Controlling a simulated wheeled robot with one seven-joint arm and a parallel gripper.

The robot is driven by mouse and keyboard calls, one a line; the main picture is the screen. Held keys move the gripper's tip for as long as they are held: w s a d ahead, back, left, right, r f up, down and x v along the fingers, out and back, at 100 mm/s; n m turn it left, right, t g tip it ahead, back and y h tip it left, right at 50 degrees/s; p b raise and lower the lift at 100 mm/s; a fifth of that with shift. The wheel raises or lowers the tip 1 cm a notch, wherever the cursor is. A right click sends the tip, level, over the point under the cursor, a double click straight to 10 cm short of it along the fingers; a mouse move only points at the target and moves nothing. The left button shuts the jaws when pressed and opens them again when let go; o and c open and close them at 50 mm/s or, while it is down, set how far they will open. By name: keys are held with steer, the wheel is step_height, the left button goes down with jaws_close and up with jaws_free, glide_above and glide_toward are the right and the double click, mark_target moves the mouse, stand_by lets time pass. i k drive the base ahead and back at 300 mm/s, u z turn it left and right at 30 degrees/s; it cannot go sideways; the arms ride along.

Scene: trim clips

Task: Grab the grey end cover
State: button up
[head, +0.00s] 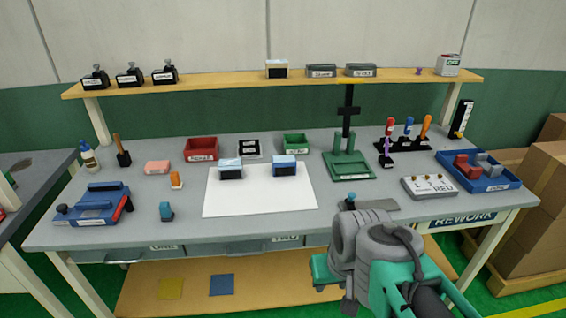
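A grey piece (488,163), which may be the grey end cover, lies in the blue tray (500,184) at the right end of the workbench, beside a red piece (464,163). It is too small to read closely. My arm reaches in from the bottom right to the bench's front edge, left of and nearer than the tray. My gripper is mostly hidden behind my own arm links, so its fingers cannot be made out. Nothing is visibly held, and the tray is well apart from my arm.
A green stand (348,165) and a rack of coloured-handled tools (402,145) stand behind. A white sheet (258,198) carries two blue-topped blocks. Cardboard boxes (545,185) stand right of the bench.

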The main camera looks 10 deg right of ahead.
mark_target(232, 169)
steer(key=z, duration=0.7)
steer(key=i, duration=0.65)
